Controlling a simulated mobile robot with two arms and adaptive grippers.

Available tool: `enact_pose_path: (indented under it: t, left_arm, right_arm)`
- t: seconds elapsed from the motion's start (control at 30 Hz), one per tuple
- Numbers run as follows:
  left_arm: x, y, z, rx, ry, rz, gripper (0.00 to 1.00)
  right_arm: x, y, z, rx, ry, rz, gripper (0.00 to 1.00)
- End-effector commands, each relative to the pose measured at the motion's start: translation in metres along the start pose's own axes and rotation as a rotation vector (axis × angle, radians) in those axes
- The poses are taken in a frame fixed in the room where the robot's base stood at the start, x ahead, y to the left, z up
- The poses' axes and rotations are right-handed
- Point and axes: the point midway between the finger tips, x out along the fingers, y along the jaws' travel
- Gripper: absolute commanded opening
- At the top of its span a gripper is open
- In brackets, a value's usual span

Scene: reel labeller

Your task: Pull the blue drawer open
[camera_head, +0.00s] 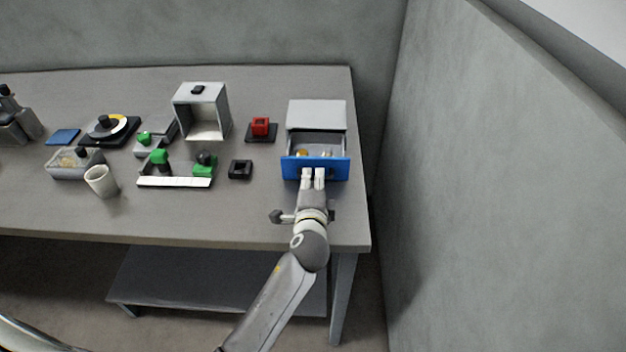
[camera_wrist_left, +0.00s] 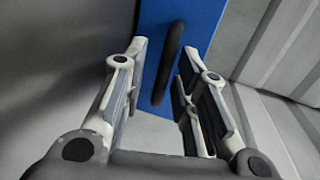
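The blue drawer (camera_head: 333,172) stands partly out of its grey cabinet (camera_head: 316,114) at the right of the table, and small items, one yellow, show inside it. In the left wrist view its blue front (camera_wrist_left: 185,22) carries a dark bar handle (camera_wrist_left: 168,62). My left gripper (camera_head: 313,174) is at the drawer front. In the wrist view the fingers of this gripper (camera_wrist_left: 166,88) are apart, with the handle between or just beyond their tips and visible gaps on both sides. The handle is hidden in the head view. My right gripper is not in view.
Left of the drawer are a red block on a dark base (camera_head: 260,128), a small black holder (camera_head: 240,169), an open grey box (camera_head: 202,110), and a tray with green parts (camera_head: 175,182). A cup (camera_head: 101,181) stands farther left. A grey wall (camera_head: 500,190) rises at the right.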

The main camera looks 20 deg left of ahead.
Motion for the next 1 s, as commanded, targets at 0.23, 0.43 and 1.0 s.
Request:
enact_pose_path:
  t: [0.23,0.43,1.0]
  left_arm:
    - [0.001,-0.002,0.000,-0.001,0.000,-0.004,0.32]
    - [-0.009,-0.002,0.000,-0.001,0.000,-0.003,0.32]
    - [-0.108,-0.001,0.000,-0.001,0.000,-0.002,0.32]
  right_arm:
    - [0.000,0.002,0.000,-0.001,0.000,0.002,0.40]
    - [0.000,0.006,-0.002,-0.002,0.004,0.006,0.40]
    - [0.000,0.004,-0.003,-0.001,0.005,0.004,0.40]
